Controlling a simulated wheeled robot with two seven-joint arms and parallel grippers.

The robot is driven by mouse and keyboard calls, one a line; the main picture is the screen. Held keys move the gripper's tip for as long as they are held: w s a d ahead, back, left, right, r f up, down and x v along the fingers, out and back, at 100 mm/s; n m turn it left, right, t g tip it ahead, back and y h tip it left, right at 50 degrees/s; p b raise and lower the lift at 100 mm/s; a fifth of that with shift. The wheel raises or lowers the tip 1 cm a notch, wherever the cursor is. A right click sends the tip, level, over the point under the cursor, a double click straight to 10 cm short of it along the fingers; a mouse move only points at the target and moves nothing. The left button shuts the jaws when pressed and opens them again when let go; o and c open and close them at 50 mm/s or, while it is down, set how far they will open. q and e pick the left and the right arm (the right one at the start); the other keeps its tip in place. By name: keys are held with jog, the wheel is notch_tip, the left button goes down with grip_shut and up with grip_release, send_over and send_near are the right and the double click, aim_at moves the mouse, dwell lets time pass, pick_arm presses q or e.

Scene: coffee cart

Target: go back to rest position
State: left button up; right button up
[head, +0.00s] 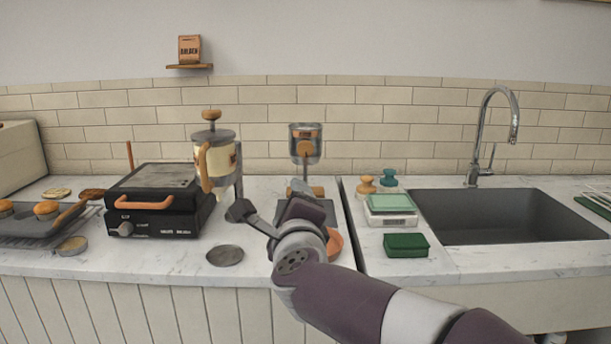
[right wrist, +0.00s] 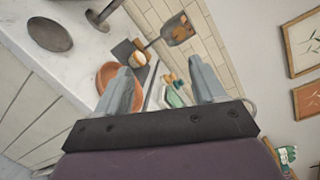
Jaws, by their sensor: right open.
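My right gripper (head: 262,212) reaches in from the lower right over the middle of the counter (head: 190,262). In the right wrist view its two fingers (right wrist: 160,66) are spread apart with nothing held between them. The arm and gripper hide part of a dark mat (head: 318,211) and of an orange-brown saucer (head: 335,245). The saucer also shows in the right wrist view (right wrist: 104,78), beside one finger. My left gripper is not in view.
A French press (head: 215,165) and a black grill (head: 160,208) stand left of my gripper. A glass dripper stand (head: 305,145) is behind it. A dark disc (head: 225,256) lies in front. A scale (head: 390,217), green box (head: 406,245) and sink (head: 510,215) are right.

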jog(key=s+f+n+g+y, duration=0.2)
jog(key=s+f+n+g, duration=0.15)
jog(key=f+n, duration=0.5)
jog(key=s+f+n+g+y, duration=0.1)
jog(key=s+f+n+g, duration=0.25)
jog(key=f+n, duration=0.55)
jog(key=s+d+f+n+g+h, duration=0.55)
jog(key=s+d+f+g, duration=0.35)
jog(key=s+d+f, duration=0.85)
pick_arm(q)
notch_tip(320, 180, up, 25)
jog(key=p, duration=2.5)
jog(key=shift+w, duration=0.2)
pick_arm(e)
jog(key=w+d+r+m, duration=0.1)
jog(key=d+r, duration=0.2)
jog(key=r, duration=2.1)
jog(key=shift+w+r, duration=0.15)
jog(key=shift+r, duration=0.2)
jog(key=shift+d, duration=0.1)
